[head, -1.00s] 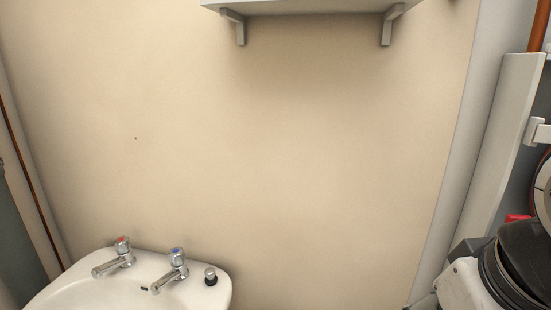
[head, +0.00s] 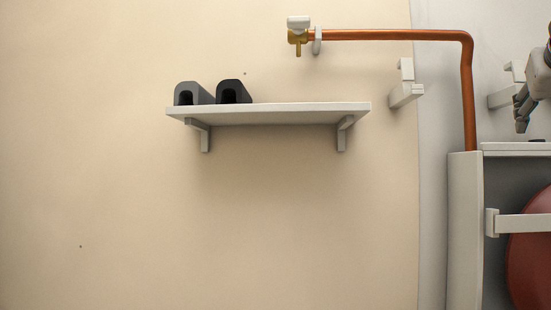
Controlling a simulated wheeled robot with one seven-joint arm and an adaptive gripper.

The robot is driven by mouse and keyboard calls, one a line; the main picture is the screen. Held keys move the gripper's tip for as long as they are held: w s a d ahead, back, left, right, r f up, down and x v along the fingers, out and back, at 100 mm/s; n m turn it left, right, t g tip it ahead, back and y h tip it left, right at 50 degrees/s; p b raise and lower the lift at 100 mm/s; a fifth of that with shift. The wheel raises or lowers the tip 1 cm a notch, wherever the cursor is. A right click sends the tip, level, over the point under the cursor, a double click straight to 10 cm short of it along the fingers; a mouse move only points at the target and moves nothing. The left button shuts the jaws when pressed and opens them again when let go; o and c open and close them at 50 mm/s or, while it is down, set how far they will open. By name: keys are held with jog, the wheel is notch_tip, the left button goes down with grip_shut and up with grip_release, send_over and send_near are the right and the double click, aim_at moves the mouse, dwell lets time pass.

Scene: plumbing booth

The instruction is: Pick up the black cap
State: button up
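Two blocky caps with arched openings stand side by side on the white wall shelf (head: 270,113). The right one is the black cap (head: 243,90); the left one is dark grey (head: 206,92). Both are upright near the shelf's left end. My gripper (head: 521,118) shows at the right edge, pointing down, far to the right of the shelf and apart from both caps. Its fingers are small and partly overlapping, so I cannot tell whether it is open.
A copper pipe (head: 390,35) with a brass valve (head: 297,38) runs above the shelf and bends down at the right. A white bracket (head: 405,88) is on the wall. A cabinet (head: 465,230) with a red rounded vessel (head: 530,255) stands lower right. The shelf's right part is clear.

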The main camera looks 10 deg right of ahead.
jog(key=shift+h, duration=0.4)
jog(key=x, duration=0.4)
jog(key=d+r+p+x, duration=0.1)
jog(key=x, duration=0.8)
jog(key=shift+s+d+r+p, duration=0.1)
jog(key=shift+d+r+p, duration=0.2)
jog(key=shift+d+p, duration=0.15)
jog(key=c, duration=0.9)
jog(key=shift+s, duration=0.1)
jog(key=shift+s+r, duration=0.15)
jog(key=shift+r, duration=0.15)
jog(key=s+a+r, duration=0.1)
jog(key=s+r, duration=0.1)
jog(key=s, duration=0.2)
jog(key=s+a+r, duration=0.1)
jog(key=s+r, duration=0.2)
jog(key=s, duration=0.1)
jog(key=s+a+r, duration=0.1)
jog(key=s+r, duration=0.1)
jog(key=s, duration=0.3)
jog(key=shift+s+a+r+p, duration=0.1)
jog(key=shift+a+r+p, duration=0.1)
jog(key=shift+p, duration=0.1)
